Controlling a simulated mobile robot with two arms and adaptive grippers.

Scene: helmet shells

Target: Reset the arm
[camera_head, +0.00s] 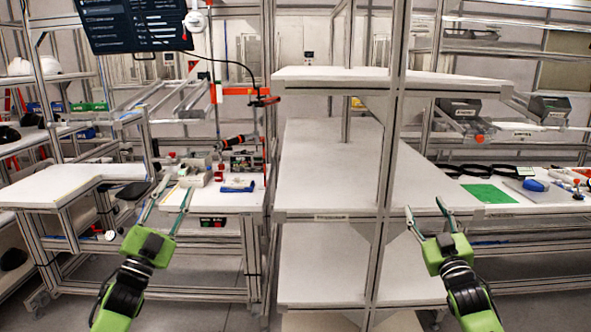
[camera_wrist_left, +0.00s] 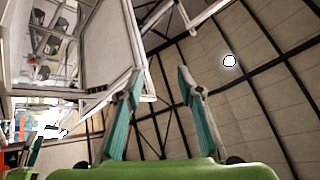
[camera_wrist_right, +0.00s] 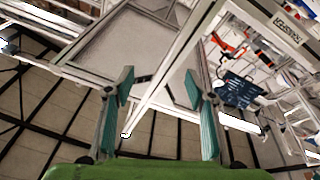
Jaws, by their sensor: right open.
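My left gripper (camera_head: 176,187) is raised in the air at the left of the head view, in front of the workbench. In the left wrist view its two teal fingers (camera_wrist_left: 156,82) stand wide apart with nothing between them. My right gripper (camera_head: 424,205) is raised in front of the right part of the white shelf rack. In the right wrist view its fingers (camera_wrist_right: 160,84) are also apart and empty. White helmet shells (camera_head: 48,66) sit on the far left shelf, and dark ones (camera_head: 31,119) lie lower. Neither gripper touches anything that I can see.
A white shelf rack (camera_head: 335,192) with metal posts stands in the centre and its shelves look empty. A left white table (camera_head: 55,186) and a right bench with a green mat (camera_head: 489,193) flank it. A monitor (camera_head: 134,25) hangs upper left. Floor is clear in front.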

